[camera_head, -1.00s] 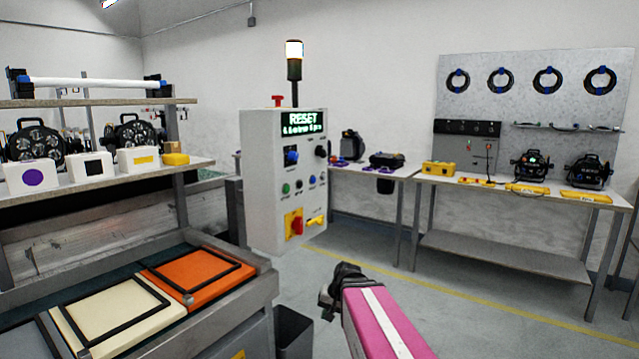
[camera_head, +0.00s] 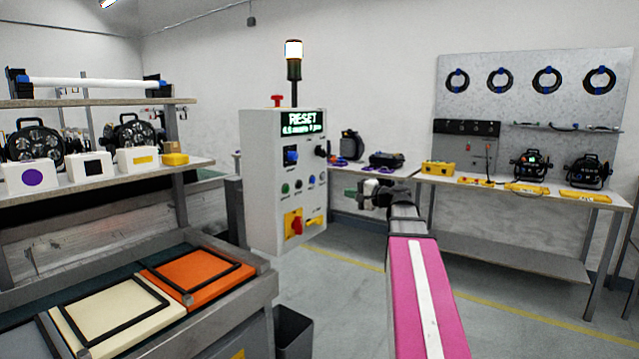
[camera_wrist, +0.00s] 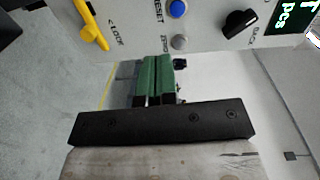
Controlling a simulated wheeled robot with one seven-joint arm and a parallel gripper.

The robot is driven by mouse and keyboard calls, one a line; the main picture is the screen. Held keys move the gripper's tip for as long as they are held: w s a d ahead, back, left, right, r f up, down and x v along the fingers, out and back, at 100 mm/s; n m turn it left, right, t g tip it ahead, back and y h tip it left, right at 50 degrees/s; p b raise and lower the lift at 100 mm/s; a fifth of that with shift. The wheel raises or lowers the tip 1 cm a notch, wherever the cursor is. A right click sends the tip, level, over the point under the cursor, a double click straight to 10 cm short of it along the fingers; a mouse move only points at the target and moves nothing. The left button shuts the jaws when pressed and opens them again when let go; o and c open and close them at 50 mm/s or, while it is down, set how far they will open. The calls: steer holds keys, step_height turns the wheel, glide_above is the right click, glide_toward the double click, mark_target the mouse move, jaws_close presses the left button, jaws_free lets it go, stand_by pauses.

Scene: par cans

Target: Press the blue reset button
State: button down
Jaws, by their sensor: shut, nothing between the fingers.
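The blue reset button (camera_head: 311,180) is on the front of a white control box, right of the green button. In the wrist view the blue button (camera_wrist: 177,8) sits at the top edge beside the word RESET, with a grey button (camera_wrist: 180,43) next to it. In the wrist view the shut, empty gripper (camera_wrist: 154,60) lies below the blue and grey buttons. I see no contact with the blue button.
The control box (camera_head: 262,190) also bears a lit display (camera_head: 302,123), a black knob (camera_wrist: 239,22), a red rotary switch (camera_head: 294,224) and a yellow lock lever (camera_wrist: 90,25). A lamp tower (camera_head: 293,60) stands on top. A workbench (camera_head: 520,189) is behind at right.

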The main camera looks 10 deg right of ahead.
mark_target(314, 180)
steer(key=shift+d+r, duration=0.2)
steer(key=shift+r, duration=0.35)
steer(key=shift+d+r, duration=0.2)
steer(key=shift+r, duration=0.3)
steer(key=x, duration=1.4)
steer(key=shift+r, duration=0.25)
